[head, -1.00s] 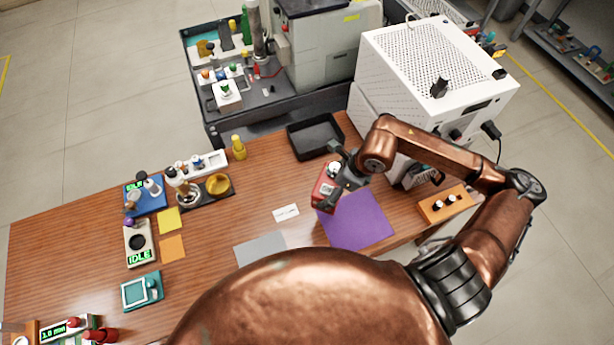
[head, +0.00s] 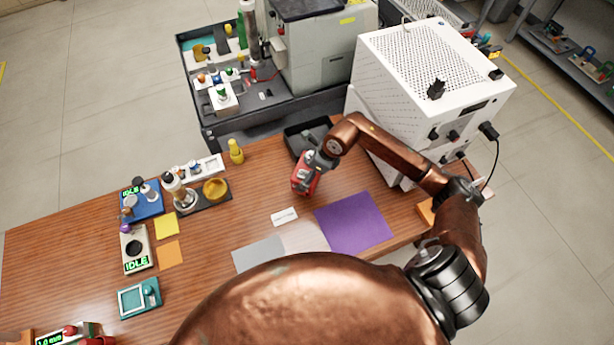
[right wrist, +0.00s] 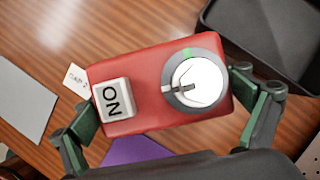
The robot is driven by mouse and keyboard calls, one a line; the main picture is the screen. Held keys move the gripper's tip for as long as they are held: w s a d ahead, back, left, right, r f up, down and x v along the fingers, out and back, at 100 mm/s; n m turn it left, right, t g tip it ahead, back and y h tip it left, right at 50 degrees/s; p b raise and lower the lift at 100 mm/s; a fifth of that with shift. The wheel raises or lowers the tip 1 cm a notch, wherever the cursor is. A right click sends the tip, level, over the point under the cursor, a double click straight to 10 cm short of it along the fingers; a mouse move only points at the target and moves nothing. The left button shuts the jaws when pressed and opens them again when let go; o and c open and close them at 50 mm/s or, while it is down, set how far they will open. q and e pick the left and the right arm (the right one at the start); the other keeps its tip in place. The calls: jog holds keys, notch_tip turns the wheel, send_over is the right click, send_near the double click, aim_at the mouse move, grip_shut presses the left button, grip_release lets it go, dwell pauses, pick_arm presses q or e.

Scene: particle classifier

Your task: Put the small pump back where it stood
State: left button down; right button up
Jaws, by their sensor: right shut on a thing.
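A white label card (head: 284,216) lies on the table below the pump in the head view. A grey mat (head: 258,253) lies nearer. My left gripper is not in view.
A black tray (head: 293,140) stands close behind the pump. A big white perforated machine (head: 420,90) stands to the right. A yellow bottle (head: 236,152) and a dark stand with a yellow dish (head: 215,190) are to the left. Bare wood lies between them and the pump.

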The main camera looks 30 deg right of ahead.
jog(key=shift+w+f, duration=0.1)
jog(key=shift+f, duration=1.4)
jog(key=o, duration=1.7)
jog(key=shift+f, duration=0.2)
jog(key=shift+r, duration=0.1)
jog(key=p+v, duration=0.7)
jog(key=v, duration=0.5)
jog(key=shift+a, duration=0.1)
